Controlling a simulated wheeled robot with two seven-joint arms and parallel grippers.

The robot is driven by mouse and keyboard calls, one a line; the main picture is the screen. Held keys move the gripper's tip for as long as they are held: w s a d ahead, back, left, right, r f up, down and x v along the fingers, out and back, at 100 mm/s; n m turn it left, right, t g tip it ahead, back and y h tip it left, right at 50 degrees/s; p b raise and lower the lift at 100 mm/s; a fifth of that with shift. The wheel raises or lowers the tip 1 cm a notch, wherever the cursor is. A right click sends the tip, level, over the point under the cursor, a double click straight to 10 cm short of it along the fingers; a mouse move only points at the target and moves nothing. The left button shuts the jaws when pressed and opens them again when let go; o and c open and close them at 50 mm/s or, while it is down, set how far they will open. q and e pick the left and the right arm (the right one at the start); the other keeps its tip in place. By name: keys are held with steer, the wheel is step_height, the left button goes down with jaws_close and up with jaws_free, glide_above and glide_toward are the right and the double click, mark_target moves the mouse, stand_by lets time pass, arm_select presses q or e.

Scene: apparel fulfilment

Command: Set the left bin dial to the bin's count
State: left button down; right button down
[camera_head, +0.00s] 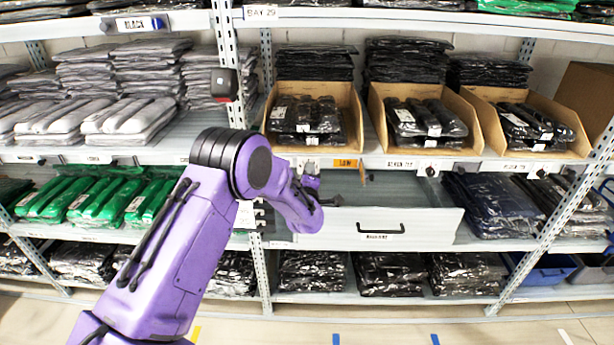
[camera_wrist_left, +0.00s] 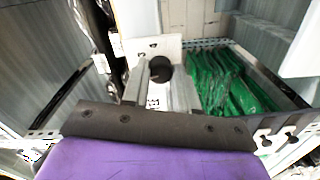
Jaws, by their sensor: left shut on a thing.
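The left bin (camera_head: 270,122) is an open cardboard bin on the middle shelf, holding several black bagged garments. Its dial (camera_wrist_left: 159,70) shows in the left wrist view as a dark round knob in front of a pale plate. My left gripper (camera_wrist_left: 160,78) has one finger on each side of the knob and is shut on it. The dial's setting cannot be read. My right gripper is not in view.
Two more cardboard bins (camera_head: 470,120) stand to the right, with small dials below them. An orange label (camera_head: 345,163) is on the shelf edge. A pale drawer front (camera_head: 440,229) stands out below. Green bagged garments (camera_head: 100,198) lie at the lower left.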

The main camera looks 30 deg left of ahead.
arm_select(q)
steer(key=shift+m, duration=0.9)
steer(key=shift+f, duration=0.1)
steer(key=c, duration=0.9)
jaws_free()
steer(key=shift+o, duration=0.2)
steer(key=b+v, duration=0.2)
steer(key=v, duration=0.8)
steer(key=shift+s, duration=0.25)
steer(key=shift+d, duration=0.1)
